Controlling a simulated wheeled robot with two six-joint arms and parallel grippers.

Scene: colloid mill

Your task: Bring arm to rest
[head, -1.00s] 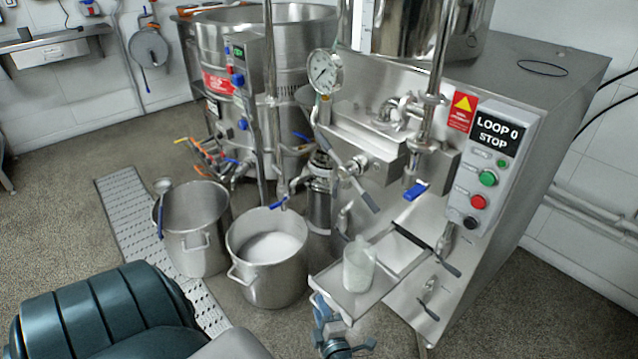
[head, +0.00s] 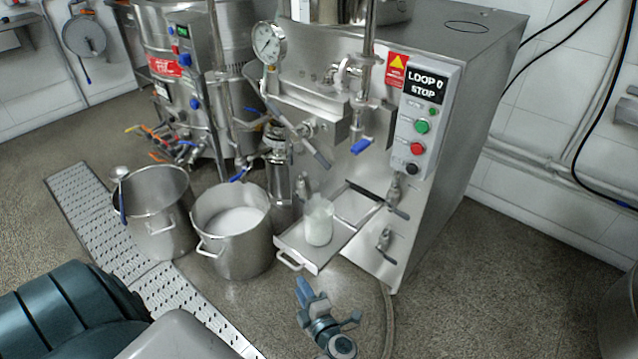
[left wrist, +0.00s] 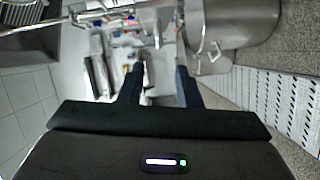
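My left gripper (head: 328,302) is in front of the machine's tray, low in the head view. Its two fingers are spread apart. In the left wrist view the fingers (left wrist: 159,72) also stand apart with nothing held between them. The colloid mill (head: 440,170) stands behind it, with a control box (head: 423,118) reading "LOOP 0 STOP". A clear beaker with whitish contents (head: 319,222) stands on the metal tray (head: 303,252), apart from the gripper. My right gripper is not seen.
Two steel pots stand left of the tray; the nearer pot (head: 237,250) holds white material, and the other pot (head: 165,235) has a ladle. A perforated floor grate (head: 95,222) runs beside them. A hose (head: 388,320) lies near the gripper.

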